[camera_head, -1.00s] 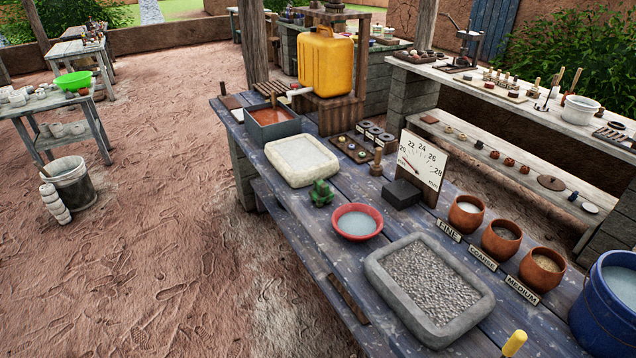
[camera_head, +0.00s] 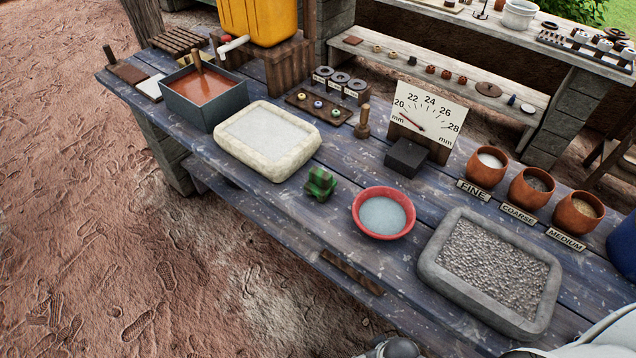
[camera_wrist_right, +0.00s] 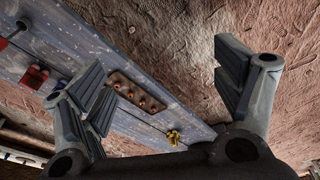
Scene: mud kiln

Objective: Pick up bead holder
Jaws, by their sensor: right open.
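My right gripper (camera_wrist_right: 162,70) is open in the right wrist view, its two fingers wide apart with nothing between them. Beyond the fingers, on a blue plank table, lies a brown board with several small orange-red round pieces (camera_wrist_right: 138,93); it is apart from the gripper. In the head view a dark board with several coloured beads (camera_head: 319,107) lies near the back of the table, and a wooden peg (camera_head: 363,122) stands upright beside it. I cannot tell which of these is the bead holder. My left gripper is not in view.
The blue table (camera_head: 270,208) bears a cream basin (camera_head: 298,168), a green lump (camera_head: 320,184), a red bowl (camera_head: 384,212), a gravel tray (camera_head: 436,275), a dial board (camera_head: 428,112) and several clay pots. A yellow object (camera_wrist_right: 173,137) lies near the board in the wrist view.

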